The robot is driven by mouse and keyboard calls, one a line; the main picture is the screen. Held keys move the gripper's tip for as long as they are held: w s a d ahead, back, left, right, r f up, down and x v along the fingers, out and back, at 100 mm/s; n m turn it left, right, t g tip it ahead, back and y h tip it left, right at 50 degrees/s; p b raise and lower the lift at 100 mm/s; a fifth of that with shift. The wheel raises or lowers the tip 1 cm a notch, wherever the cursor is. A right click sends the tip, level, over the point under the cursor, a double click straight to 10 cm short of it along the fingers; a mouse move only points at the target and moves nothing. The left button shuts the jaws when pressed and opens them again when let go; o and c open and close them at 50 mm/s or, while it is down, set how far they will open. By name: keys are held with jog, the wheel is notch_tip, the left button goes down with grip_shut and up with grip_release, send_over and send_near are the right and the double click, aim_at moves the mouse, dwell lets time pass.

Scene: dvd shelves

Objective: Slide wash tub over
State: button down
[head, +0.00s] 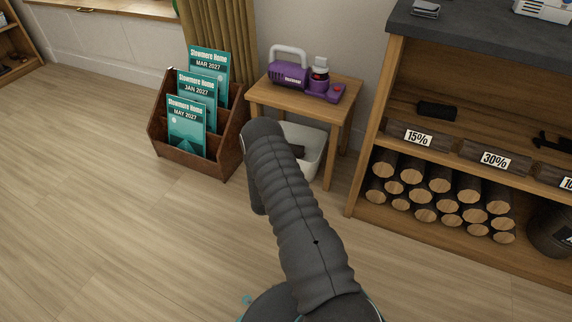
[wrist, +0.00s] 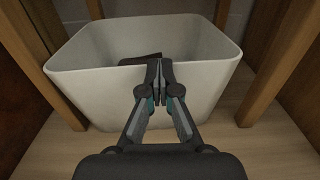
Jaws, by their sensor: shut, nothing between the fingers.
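The wash tub is a white, open, rounded rectangular tub (wrist: 105,88) on the floor between the legs of a small wooden side table. In the head view the tub (head: 311,152) shows under the table, partly hidden behind my arm. My gripper (wrist: 153,68) is shut and empty, with its fingertips in front of the tub's near wall, close to the rim. I cannot tell whether they touch it. A dark object (wrist: 140,60) shows inside the tub, partly hidden by the fingers. The head view hides my gripper behind my arm.
The side table (head: 340,84) stands over the tub, its legs close on both sides. A wooden magazine rack (head: 222,150) stands to the left. A shelf unit (head: 368,190) with logs stands to the right. Open floor (head: 90,200) lies at the left and front.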

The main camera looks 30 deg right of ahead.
jog(key=shift+w+d, duration=0.25)
jog(key=shift+d, duration=0.1)
jog(key=shift+s, duration=0.1)
jog(key=p+v, duration=0.1)
jog(key=v, duration=1.3)
jog(key=shift+r, duration=0.1)
